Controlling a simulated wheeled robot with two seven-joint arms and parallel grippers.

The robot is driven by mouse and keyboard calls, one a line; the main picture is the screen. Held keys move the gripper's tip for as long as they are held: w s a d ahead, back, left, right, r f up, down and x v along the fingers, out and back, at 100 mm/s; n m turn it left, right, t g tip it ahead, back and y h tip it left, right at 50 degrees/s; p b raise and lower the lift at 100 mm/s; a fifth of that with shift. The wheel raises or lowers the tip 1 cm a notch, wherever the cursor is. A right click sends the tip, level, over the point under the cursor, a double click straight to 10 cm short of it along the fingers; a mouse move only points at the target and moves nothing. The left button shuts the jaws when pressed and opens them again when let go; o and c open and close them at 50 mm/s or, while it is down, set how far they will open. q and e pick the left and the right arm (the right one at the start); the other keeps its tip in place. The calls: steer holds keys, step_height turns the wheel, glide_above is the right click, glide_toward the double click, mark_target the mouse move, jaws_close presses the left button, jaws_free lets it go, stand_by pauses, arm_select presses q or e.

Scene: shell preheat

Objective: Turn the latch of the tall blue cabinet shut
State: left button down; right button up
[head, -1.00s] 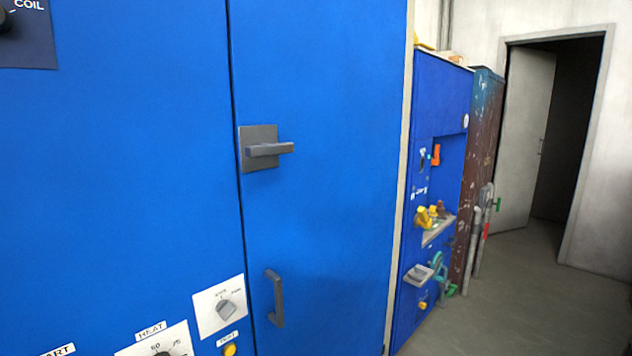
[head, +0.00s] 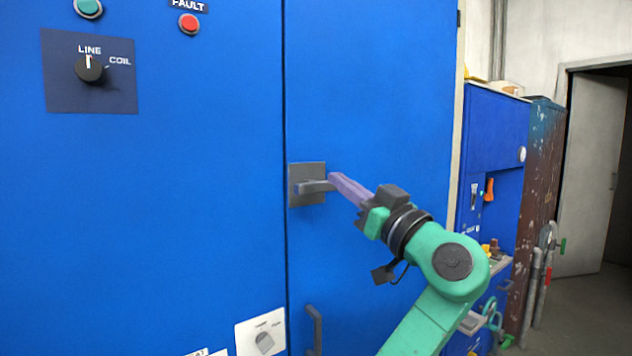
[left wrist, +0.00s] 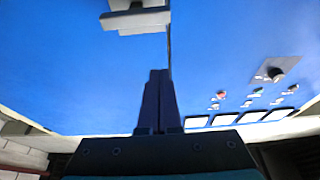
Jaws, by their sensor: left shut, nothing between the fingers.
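The tall blue cabinet (head: 370,90) fills the middle of the head view, its door closed against the frame along a vertical seam. Its latch (head: 305,170) is a grey square plate with a bar handle lying horizontally, pointing right. My left gripper (head: 334,178) is shut and empty, its purple fingers by the free end of the latch handle. In the left wrist view the shut fingers (left wrist: 158,74) point up toward the latch (left wrist: 135,20), with blue door between them in the picture. Whether they touch the handle in the head view I cannot tell. My right gripper is out of view.
A grey pull handle (head: 315,330) sits lower on the door. Left of the seam is a panel with a LINE/COIL knob (head: 90,68), a red button (head: 189,23) and a lower dial (head: 264,341). A smaller blue cabinet (head: 495,125) and an open doorway are at right.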

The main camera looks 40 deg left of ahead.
arm_select(q)
steer(key=shift+w+f, duration=0.1)
steer(key=shift+w, duration=0.05)
steer(key=shift+a, duration=0.15)
step_height(320, 180, up, 4)
steer(key=p, duration=0.5)
glide_above(311, 181)
steer(key=s+d, duration=0.3)
steer(key=d, duration=0.1)
steer(key=f, duration=0.2)
steer(key=a+f+p, duration=0.1)
steer(key=f, duration=0.1)
steer(key=shift+f, duration=0.35)
steer(key=shift+a, duration=0.15)
